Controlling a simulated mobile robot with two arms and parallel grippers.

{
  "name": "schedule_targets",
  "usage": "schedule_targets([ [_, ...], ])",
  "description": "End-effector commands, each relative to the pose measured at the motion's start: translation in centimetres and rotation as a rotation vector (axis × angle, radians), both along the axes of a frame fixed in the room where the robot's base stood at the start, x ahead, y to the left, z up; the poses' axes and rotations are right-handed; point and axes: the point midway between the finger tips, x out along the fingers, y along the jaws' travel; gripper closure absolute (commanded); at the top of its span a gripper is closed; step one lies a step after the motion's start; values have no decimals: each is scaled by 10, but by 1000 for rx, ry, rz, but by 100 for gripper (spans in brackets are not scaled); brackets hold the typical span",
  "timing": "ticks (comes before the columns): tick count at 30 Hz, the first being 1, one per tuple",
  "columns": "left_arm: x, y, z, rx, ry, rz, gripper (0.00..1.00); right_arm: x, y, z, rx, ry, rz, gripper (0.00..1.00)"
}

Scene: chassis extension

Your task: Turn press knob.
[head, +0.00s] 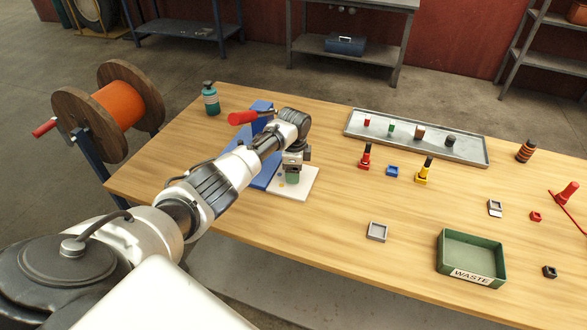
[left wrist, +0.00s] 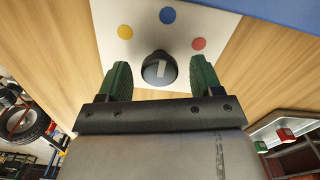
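The dark round knob (left wrist: 158,70) with a white mark stands on a white plate (left wrist: 187,12) in the left wrist view. Yellow, blue and red dots lie around it. My left gripper (left wrist: 160,74) is open, with one green finger on each side of the knob and a gap showing on both sides. In the head view my left gripper (head: 292,178) points down over the white plate (head: 307,182) and hides the knob. The blue press (head: 262,180) with a red handle (head: 243,117) is partly behind my left arm. My right gripper is not in view.
A green bottle (head: 211,99) stands at the table's back left. A grey tray (head: 463,149) with several small parts lies at the back right. A green waste bin (head: 447,262) is at the front right. Small coloured holders (head: 392,171) stand between them.

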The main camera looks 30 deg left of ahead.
Motion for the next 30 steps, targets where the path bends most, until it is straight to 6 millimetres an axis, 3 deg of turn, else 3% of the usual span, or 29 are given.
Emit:
schedule_targets([
  [8,0,0,4,0,-2,0,35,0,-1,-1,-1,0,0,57],
  [15,1,-2,43,2,-5,-3,35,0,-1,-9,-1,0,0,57],
  [24,2,-70,80,-1,-4,-5,35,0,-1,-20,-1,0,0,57],
  [30,2,-101,99,-1,-2,-2,35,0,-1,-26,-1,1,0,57],
])
